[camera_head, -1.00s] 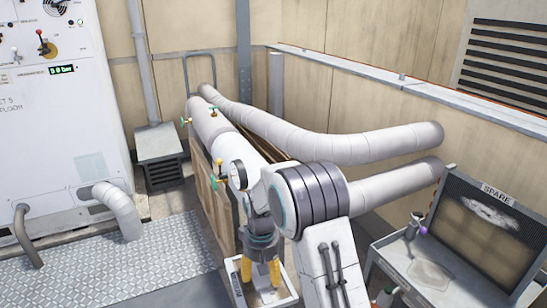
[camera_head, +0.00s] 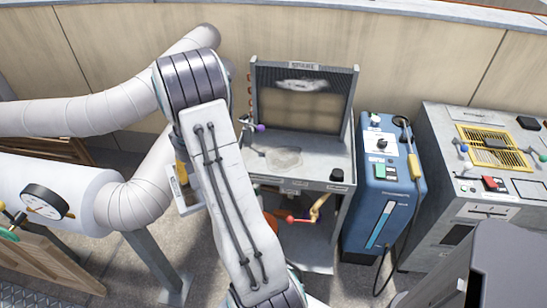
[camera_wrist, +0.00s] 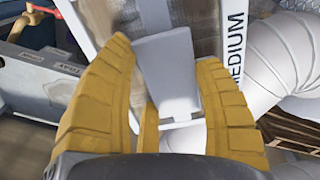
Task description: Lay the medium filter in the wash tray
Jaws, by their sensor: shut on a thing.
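My gripper (camera_wrist: 163,62) has yellow fingers shut on the medium filter (camera_wrist: 235,45), closed around a grey tab in the middle of its face. The filter has a white frame marked "MEDIUM" and a brownish mesh. In the head view my arm hides most of the gripper and filter; only a yellow finger (camera_head: 182,172) and a pale strip of the filter's frame (camera_head: 186,200) show left of the arm. The filter is held in the air, clear of the grey bench. I cannot pick out the wash tray for certain.
A grey bench (camera_head: 325,174) with a wet patch and an upright panel marked "SPARE" (camera_head: 330,95) stands right of my arm. A blue machine (camera_head: 378,205) and a grey control cabinet (camera_head: 455,185) stand further right. Thick pipes (camera_head: 70,118) and a gauge (camera_head: 47,201) are at left.

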